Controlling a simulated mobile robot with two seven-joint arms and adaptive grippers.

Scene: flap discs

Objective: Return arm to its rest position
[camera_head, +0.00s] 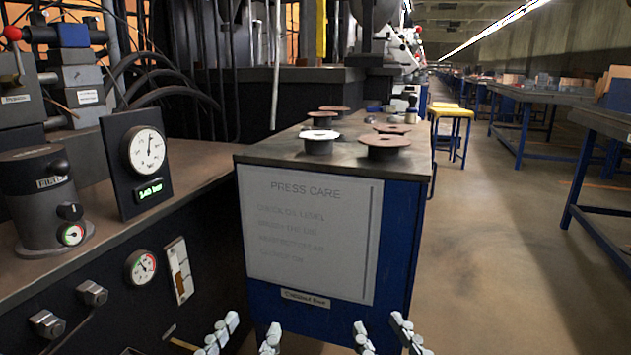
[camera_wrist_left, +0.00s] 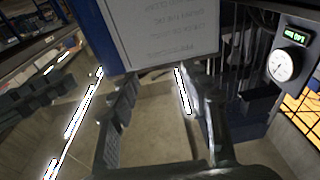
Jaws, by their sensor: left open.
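My left gripper (camera_head: 246,338) is at the bottom edge of the head view, low in front of the blue cabinet (camera_head: 400,245). Its two fingertips stand apart with nothing between them. The left wrist view shows the same open fingers (camera_wrist_left: 162,112) over bare floor, with the cabinet's sign beyond, upside down. My right gripper (camera_head: 385,338) is beside it to the right, its fingertips also apart and empty. Several flap discs lie on the cabinet top, among them a dark one (camera_head: 384,144) at the front right and a paler-sided one (camera_head: 319,142) at the front left.
A workbench with a filter unit (camera_head: 42,190), a pressure gauge (camera_head: 146,150) and knobs runs along the left. A yellow stool (camera_head: 450,113) stands behind the cabinet. Blue-legged tables (camera_head: 540,93) line the right. The floor aisle (camera_head: 505,230) on the right is clear.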

